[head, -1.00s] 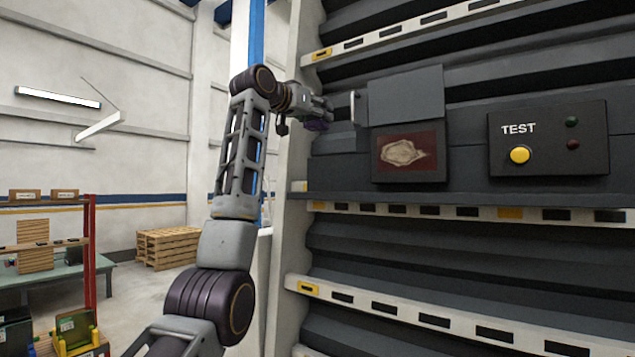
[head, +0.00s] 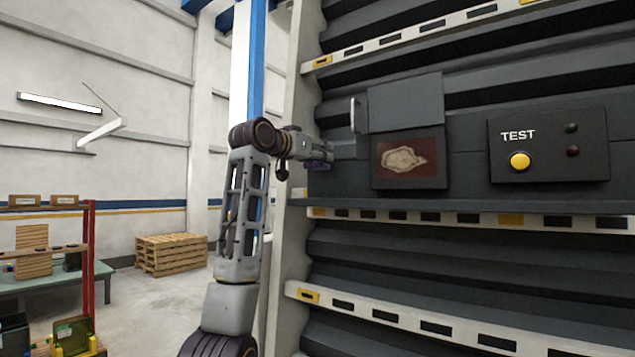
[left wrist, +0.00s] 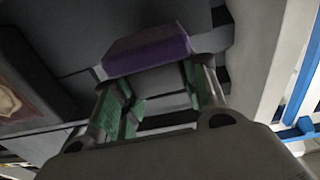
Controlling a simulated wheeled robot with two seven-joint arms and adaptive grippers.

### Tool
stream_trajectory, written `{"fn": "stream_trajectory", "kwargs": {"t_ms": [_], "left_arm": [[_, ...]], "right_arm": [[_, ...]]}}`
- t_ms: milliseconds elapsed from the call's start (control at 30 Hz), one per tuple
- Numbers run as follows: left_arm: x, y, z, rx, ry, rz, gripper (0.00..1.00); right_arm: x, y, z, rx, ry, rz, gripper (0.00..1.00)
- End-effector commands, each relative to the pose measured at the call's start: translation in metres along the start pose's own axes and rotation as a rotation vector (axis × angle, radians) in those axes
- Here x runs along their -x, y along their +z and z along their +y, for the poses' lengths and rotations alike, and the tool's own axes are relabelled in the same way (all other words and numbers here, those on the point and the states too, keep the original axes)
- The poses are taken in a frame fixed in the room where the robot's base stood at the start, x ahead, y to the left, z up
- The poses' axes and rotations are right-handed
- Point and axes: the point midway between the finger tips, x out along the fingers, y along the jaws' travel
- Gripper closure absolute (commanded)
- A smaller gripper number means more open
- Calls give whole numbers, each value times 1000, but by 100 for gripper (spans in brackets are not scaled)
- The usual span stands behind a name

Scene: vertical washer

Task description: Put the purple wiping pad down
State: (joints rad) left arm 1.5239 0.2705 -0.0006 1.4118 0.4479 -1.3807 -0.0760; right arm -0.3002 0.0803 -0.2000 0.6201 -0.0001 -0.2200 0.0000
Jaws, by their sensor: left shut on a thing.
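The purple wiping pad (head: 319,166) shows as a small dark purple patch at the end of my left gripper (head: 322,150) in the head view, mostly hidden by the fingers. In the left wrist view the purple pad (left wrist: 148,50) lies across the tips of the green-lined fingers of my left gripper (left wrist: 152,90). The gripper is shut on the pad, above the dark ledge (head: 460,201). I cannot tell whether the pad touches the panel behind it. My right gripper is not in view.
A stained window (head: 408,159) sits under a grey flap (head: 405,102), with a metal handle (head: 353,116) to its left. A TEST box with a yellow button (head: 520,161) is further right. A white post (head: 290,200) stands at the rack's left edge. The ledge looks clear.

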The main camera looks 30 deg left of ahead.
Motion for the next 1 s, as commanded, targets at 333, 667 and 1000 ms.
{"fn": "stream_trajectory", "kwargs": {"t_ms": [333,667,1000], "left_arm": [[0,31,0,0,0,0,89],[0,38,0,0,0,1,89],[0,42,0,0,0,0,89]], "right_arm": [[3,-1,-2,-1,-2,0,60],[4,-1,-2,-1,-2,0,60],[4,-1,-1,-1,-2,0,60]]}}
